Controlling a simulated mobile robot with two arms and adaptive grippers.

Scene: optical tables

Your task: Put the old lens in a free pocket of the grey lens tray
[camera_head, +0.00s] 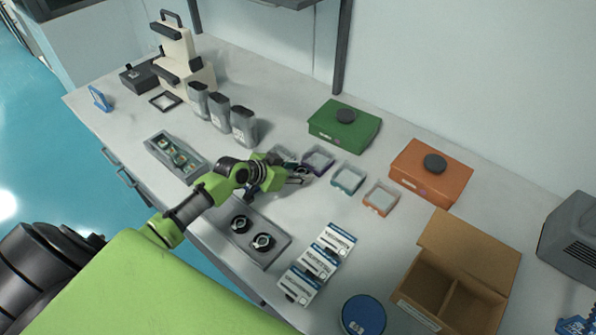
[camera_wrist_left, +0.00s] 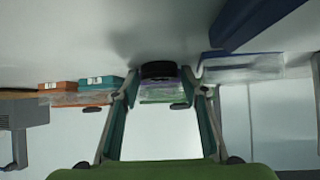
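My left gripper (camera_head: 301,172) is low over the table, just in front of the purple-rimmed tray. A dark round lens (camera_head: 303,169) sits between its fingertips. In the left wrist view this lens (camera_wrist_left: 158,70) is a black ring between the fingertips, close to both; whether they press on it I cannot tell. The grey lens tray (camera_head: 277,254) stands in front of the arm. Two black lenses (camera_head: 240,224) (camera_head: 262,241) sit in its visible part. Its far-left end is partly behind my arm, so pockets there are hard to see. My right gripper is not in view.
A purple tray (camera_head: 331,156), a teal tray (camera_head: 348,180) and an orange tray (camera_head: 381,199) stand in a row behind. Green (camera_head: 330,131) and orange (camera_head: 428,178) boxes are beyond. White-blue cartons (camera_head: 318,262) and an open cardboard box (camera_head: 470,255) are at right.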

